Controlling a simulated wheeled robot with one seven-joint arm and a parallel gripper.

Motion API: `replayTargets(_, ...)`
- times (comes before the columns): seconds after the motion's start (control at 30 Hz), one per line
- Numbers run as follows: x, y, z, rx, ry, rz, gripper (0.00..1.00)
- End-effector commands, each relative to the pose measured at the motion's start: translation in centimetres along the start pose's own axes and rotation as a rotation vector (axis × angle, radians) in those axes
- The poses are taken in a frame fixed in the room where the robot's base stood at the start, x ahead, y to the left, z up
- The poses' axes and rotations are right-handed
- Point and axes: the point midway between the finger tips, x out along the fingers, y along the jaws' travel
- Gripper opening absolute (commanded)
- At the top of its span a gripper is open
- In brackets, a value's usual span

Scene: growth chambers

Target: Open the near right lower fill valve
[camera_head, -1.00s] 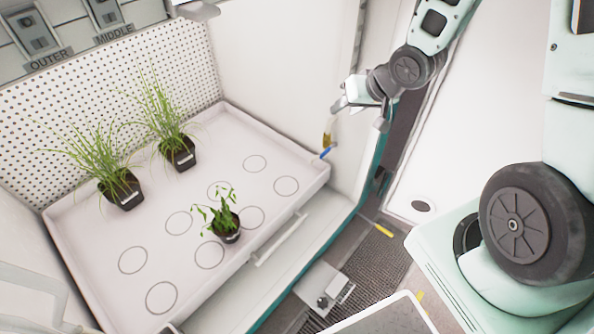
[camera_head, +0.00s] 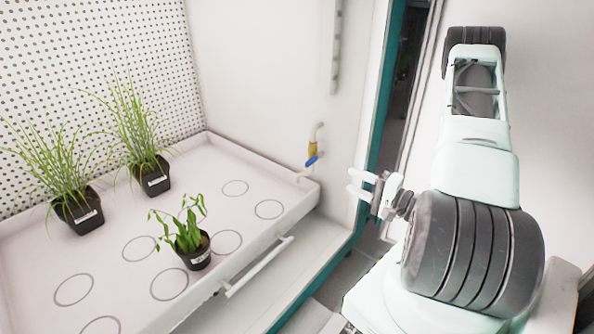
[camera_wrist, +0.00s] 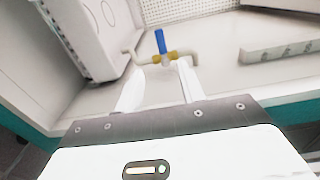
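The fill valve (camera_head: 312,150) is a brass body with a blue lever on a cream pipe, mounted on the chamber's right side wall just above the tray's right corner. In the wrist view the valve's blue lever (camera_wrist: 160,41) stands straight out between two brass fittings, ahead of my fingertips. My gripper (camera_head: 354,183) is open and empty, to the right of the valve and apart from it. In the wrist view the two white fingers (camera_wrist: 158,82) are spread and point toward the valve, with a gap before it.
A white tray (camera_head: 275,240) with a front handle (camera_head: 257,268) holds several potted plants, including a small leafy one (camera_head: 190,240) and grassy ones (camera_head: 140,135). A teal door edge (camera_head: 375,150) runs close beside my gripper. A perforated wall (camera_head: 60,50) stands behind.

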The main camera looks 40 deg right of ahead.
Motion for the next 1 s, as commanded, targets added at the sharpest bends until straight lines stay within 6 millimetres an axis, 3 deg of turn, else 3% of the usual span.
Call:
replayTargets(0.17,2.6,0.1,0.1,-0.005,-0.006,-0.003,0.39)
replayTargets(0.7,13.6,0.2,0.1,-0.007,-0.006,-0.001,0.39)
replayTargets(1.0,16.9,0.0,0.1,-0.005,-0.003,0.0,0.39)
